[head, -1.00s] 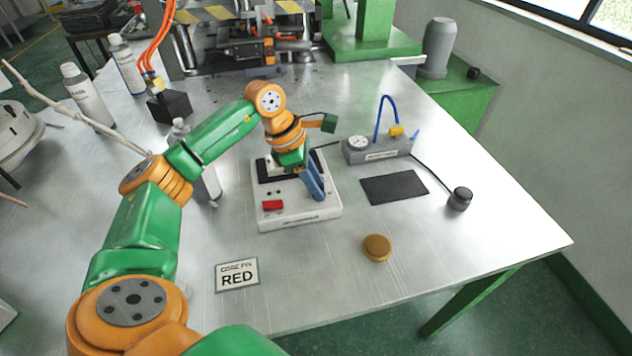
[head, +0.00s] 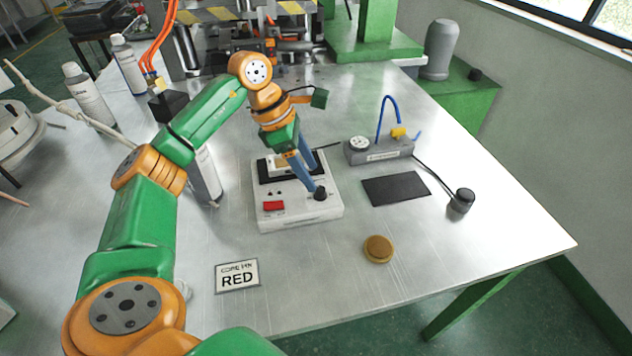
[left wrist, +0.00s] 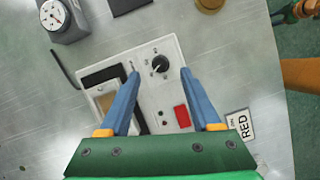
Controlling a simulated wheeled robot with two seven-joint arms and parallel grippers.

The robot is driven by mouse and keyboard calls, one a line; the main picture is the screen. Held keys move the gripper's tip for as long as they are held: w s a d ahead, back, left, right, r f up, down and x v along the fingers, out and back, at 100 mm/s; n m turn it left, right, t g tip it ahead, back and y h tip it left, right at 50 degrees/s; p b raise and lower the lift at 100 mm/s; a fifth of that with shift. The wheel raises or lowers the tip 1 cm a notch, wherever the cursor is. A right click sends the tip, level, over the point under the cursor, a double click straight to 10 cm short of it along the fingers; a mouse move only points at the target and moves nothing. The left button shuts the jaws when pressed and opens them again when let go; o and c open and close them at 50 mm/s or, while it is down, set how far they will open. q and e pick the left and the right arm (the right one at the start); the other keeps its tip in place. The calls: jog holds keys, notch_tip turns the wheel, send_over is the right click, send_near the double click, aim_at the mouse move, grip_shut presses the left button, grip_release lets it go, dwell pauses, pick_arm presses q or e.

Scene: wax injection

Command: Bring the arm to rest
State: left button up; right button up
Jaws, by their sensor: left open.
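My left arm reaches in from the left over the metal table. Its left gripper (head: 305,178) has blue fingers and is above the white control box (head: 300,215). In the left wrist view the fingers (left wrist: 158,75) are spread apart with nothing between them. The box's black knob (left wrist: 160,64) shows between and beyond the fingertips, and it also shows in the head view (head: 320,193). A red switch (head: 273,206) is on the box's front left. Part of the box's dark-framed plate is hidden behind a finger. My right gripper is not in view.
A grey gauge block (head: 380,151) with a blue hose stands behind a dark mat (head: 396,188). A brass disc (head: 378,249) and a RED card (head: 237,276) lie in front. Bottles (head: 127,64) stand at the left. The front right of the table is clear.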

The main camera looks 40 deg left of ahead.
pick_arm(q)
jog(key=shift+v, duration=1.15)
